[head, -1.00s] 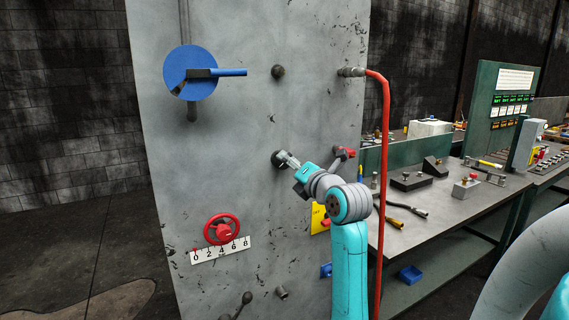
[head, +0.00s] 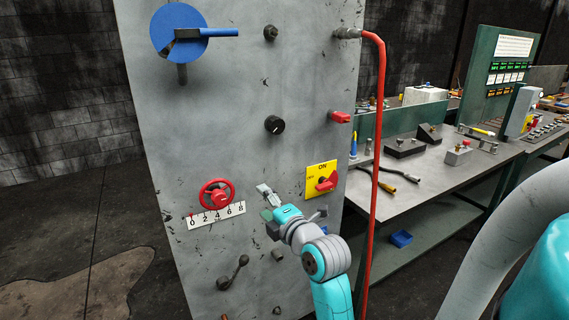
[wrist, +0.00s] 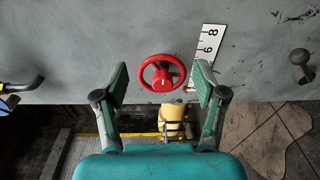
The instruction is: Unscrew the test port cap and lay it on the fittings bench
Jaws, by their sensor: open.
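The tall grey panel (head: 150,110) carries several fittings. A short grey cylindrical stub (head: 278,254) sticks out low on it, just left of my arm; I cannot tell whether it is the test port cap. My gripper (head: 267,199) is open and empty, in front of the panel, below the black knob and right of the red handwheel. In the wrist view my open gripper (wrist: 160,72) has the red handwheel (wrist: 161,73) beyond and between its fingers, apart from them. The fittings bench (head: 440,180) stands right of the panel.
A red hose (head: 381,110) hangs down the panel's right side. A yellow switch plate (head: 315,172), black knob (head: 275,124), crank (head: 235,270) and blue lever disc (head: 178,33) project from the panel. The bench holds blocks and tools, with bare top between them.

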